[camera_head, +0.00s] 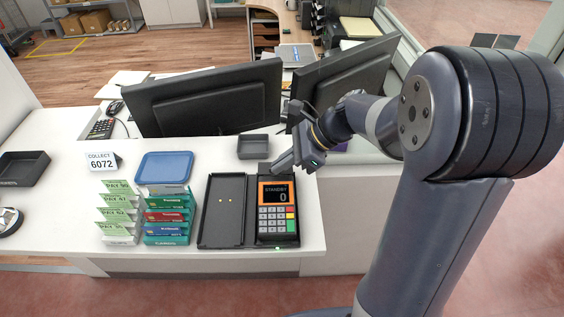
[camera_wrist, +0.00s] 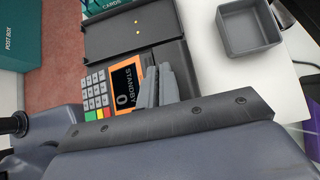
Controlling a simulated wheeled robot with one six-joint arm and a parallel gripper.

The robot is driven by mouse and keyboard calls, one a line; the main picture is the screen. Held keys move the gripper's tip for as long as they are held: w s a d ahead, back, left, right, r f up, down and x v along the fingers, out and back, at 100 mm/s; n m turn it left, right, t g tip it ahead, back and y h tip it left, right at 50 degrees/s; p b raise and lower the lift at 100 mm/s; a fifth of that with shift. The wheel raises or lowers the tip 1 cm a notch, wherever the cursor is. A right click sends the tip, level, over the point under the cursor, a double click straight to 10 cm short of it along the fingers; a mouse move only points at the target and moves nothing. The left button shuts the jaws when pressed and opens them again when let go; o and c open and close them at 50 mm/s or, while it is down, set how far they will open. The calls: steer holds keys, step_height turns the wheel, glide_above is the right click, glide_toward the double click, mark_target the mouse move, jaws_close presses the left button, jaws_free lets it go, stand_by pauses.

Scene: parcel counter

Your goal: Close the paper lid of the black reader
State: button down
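The black reader (camera_head: 293,234) lies near the counter's front edge, with an orange face, a keypad and a screen reading STANDBY 0. It also shows in the wrist view (camera_wrist: 104,75). A small dark flap (camera_head: 264,168), which looks like its paper lid, stands at the reader's back end; its exact angle is unclear. My gripper (camera_head: 279,163) is just above the back right of the reader, beside the flap. In the wrist view its fingers (camera_wrist: 158,87) are together, with nothing seen between them, and they cover part of the reader's back end. I cannot tell whether they touch it.
A black panel with two gold dots (camera_head: 223,209) lies left of the reader. Card racks (camera_head: 167,217), a blue tray (camera_head: 165,167) and a COLLECT sign (camera_head: 102,162) stand further left. A small grey tray (camera_head: 253,147) is behind the reader. Two monitors (camera_head: 205,100) stand at the back.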

steer(key=c, duration=1.6)
jaws_free()
steer(key=shift+c, duration=0.2)
steer(key=v, duration=1)
steer(key=shift+d+r, duration=0.25)
steer(key=shift+r, duration=0.05)
steer(key=p+x, duration=0.1)
steer(key=x, duration=0.9)
steer(key=shift+w+a, duration=0.2)
steer(key=shift+a, duration=0.1)
steer(key=shift+w+m+g+p, duration=0.3)
steer(key=shift+m+g+p, duration=0.15)
steer(key=shift+g, duration=0.25)
steer(key=shift+f, duration=0.1)
